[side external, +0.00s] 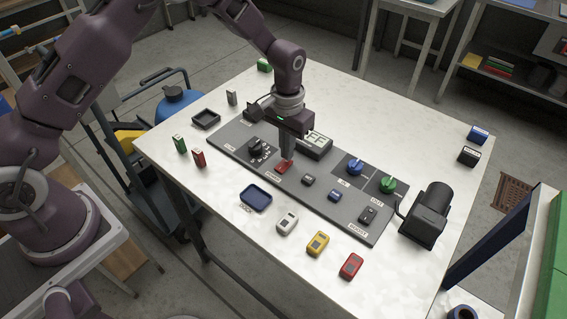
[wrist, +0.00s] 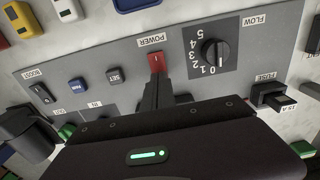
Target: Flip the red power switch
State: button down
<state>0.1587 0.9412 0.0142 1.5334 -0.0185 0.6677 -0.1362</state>
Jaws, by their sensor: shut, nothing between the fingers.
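The red power switch (side external: 284,167) sits on the dark grey control panel (side external: 225,141), left of its middle. In the wrist view the switch (wrist: 155,62) shows just beyond my fingertips, beside its POWER label. My gripper (side external: 287,157) points down with its fingers shut and nothing between them. Its tips (wrist: 153,80) are right at the switch's near end; I cannot tell whether they touch it. Part of the switch is hidden behind the fingers in the wrist view.
The black flow knob (wrist: 215,52) is close beside the switch. The panel also carries a SET button (wrist: 113,74), a blue button (side external: 334,195), a blue knob (side external: 355,167), a green knob (side external: 387,184) and a boost switch (side external: 368,215). A blue tray (side external: 256,198) lies in front.

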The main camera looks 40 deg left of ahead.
jog(key=shift+f, duration=0.7)
jog(key=shift+r, duration=3.55)
notch_tip(320, 180, up, 8)
jog(key=r+t, duration=0.1)
send_over(276, 167)
jog(key=s+a+r+t, duration=0.2)
jog(key=s+a+r, duration=0.1)
jog(key=s+r, duration=0.6)
jog(key=s+a+r+t, duration=0.1)
jog(key=s, duration=0.8)
jog(key=s+a+r+t, duration=0.1)
jog(key=s+a+r, duration=0.1)
jog(key=s, duration=0.7)
jog(key=shift+r+t, duration=0.3)
